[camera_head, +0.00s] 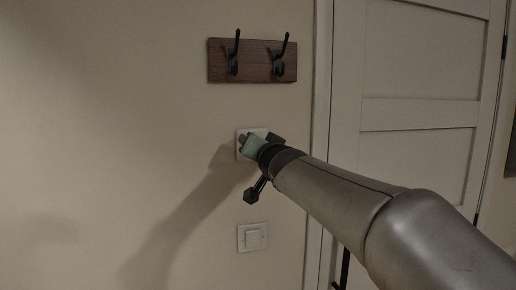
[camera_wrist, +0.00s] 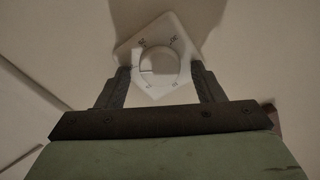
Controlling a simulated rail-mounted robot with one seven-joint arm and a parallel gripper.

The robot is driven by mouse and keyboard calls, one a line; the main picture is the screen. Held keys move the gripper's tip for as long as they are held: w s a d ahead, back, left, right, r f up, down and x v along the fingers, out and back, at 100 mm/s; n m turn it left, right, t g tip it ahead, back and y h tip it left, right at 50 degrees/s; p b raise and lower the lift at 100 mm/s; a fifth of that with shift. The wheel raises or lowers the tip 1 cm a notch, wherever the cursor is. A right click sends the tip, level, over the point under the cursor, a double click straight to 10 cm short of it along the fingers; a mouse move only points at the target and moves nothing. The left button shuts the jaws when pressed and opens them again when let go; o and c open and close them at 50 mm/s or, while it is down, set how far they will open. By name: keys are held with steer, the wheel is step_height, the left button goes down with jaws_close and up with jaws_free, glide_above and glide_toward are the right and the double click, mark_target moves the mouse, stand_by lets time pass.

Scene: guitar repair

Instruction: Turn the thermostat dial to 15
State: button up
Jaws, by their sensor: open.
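The thermostat is a white square plate (camera_wrist: 130,50) on the wall with a round white dial (camera_wrist: 160,68) in its middle. Small marks ring the dial, too small to read. In the wrist view the plate looks rotated. My gripper (camera_wrist: 158,88) is open, with one dark finger on each side of the dial. I cannot tell whether the fingers touch it. In the head view my gripper (camera_head: 246,143) is at the thermostat plate (camera_head: 241,153) and hides most of it, including the dial.
A wooden rack (camera_head: 254,60) with two black hooks hangs above the thermostat. A white light switch (camera_head: 252,238) is below it. A panelled white door (camera_head: 420,110) and its frame stand to the right. The wall to the left is bare.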

steer(key=shift+c, duration=0.3)
steer(key=c, duration=0.9)
steer(key=shift+n, duration=0.4)
steer(key=n+b, duration=0.1)
steer(key=n, duration=1)
steer(key=shift+a+b, duration=0.2)
steer(key=shift+b, duration=0.15)
steer(key=o, duration=1)
steer(key=shift+c, duration=0.2)
